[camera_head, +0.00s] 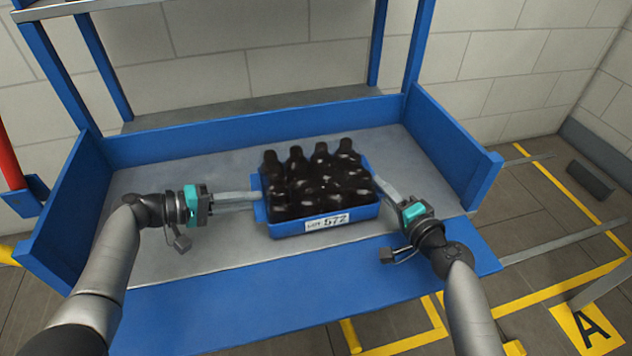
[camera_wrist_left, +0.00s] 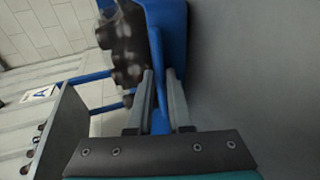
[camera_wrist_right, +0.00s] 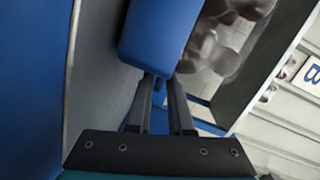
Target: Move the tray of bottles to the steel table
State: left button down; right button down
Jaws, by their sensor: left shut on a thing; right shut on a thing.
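A blue tray (camera_head: 300,229) full of dark bottles (camera_head: 312,180) sits over the grey surface of a blue-framed bench; I cannot tell whether it touches the surface. A white label reading 572 is on its front. My left gripper (camera_head: 256,196) is shut on the tray's left end; in the left wrist view its fingers (camera_wrist_left: 160,85) straddle the blue tray wall (camera_wrist_left: 170,40). My right gripper (camera_head: 380,184) is shut on the tray's right end; in the right wrist view its fingers (camera_wrist_right: 161,90) close on the tray's edge (camera_wrist_right: 150,45). The steel table is not clearly identifiable.
The blue bench (camera_head: 250,310) has raised side walls, a back wall and posts carrying an upper shelf (camera_head: 80,8). Its front is open. Yellow lines and an A marking (camera_head: 590,328) are on the floor at right. A red post (camera_head: 8,160) stands at far left.

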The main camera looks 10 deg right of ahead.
jog(key=shift+w+r+p, duration=0.1)
jog(key=shift+r+p, duration=2.1)
jog(key=shift+r, duration=0.3)
